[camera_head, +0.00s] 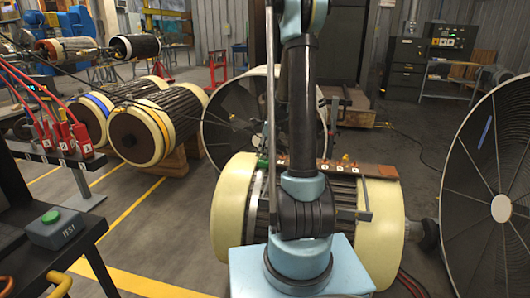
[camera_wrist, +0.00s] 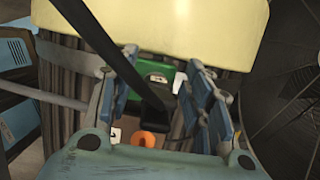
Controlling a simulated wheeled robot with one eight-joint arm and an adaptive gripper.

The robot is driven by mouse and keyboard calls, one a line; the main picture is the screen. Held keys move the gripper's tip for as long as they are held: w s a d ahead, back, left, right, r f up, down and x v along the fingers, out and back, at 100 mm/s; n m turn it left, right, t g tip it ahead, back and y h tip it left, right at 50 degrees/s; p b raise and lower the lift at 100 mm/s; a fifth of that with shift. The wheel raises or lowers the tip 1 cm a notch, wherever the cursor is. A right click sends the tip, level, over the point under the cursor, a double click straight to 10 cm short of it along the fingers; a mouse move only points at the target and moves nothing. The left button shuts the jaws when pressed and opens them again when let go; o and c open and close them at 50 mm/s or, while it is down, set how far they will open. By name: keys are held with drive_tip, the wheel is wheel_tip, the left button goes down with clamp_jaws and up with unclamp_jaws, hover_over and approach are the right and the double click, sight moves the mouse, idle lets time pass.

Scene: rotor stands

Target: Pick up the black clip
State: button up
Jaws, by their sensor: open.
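In the wrist view, a long black piece (camera_wrist: 148,95) that looks like the black clip runs from the upper left down between my fingers; its lower end is dark and hard to make out. My gripper (camera_wrist: 162,75) is open, with a blue-grey finger on each side of this piece and gaps between. Behind it are a green clip (camera_wrist: 168,73) and an orange round part (camera_wrist: 150,140). In the head view, my arm hides most of this area, and I cannot make out the black clip or my gripper there.
A rotor with cream end rings (camera_head: 235,205) lies right in front of me, with a brown bar (camera_head: 375,171) on top. A large fan disc (camera_head: 490,165) stands at the right.

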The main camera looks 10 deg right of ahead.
clamp_jaws()
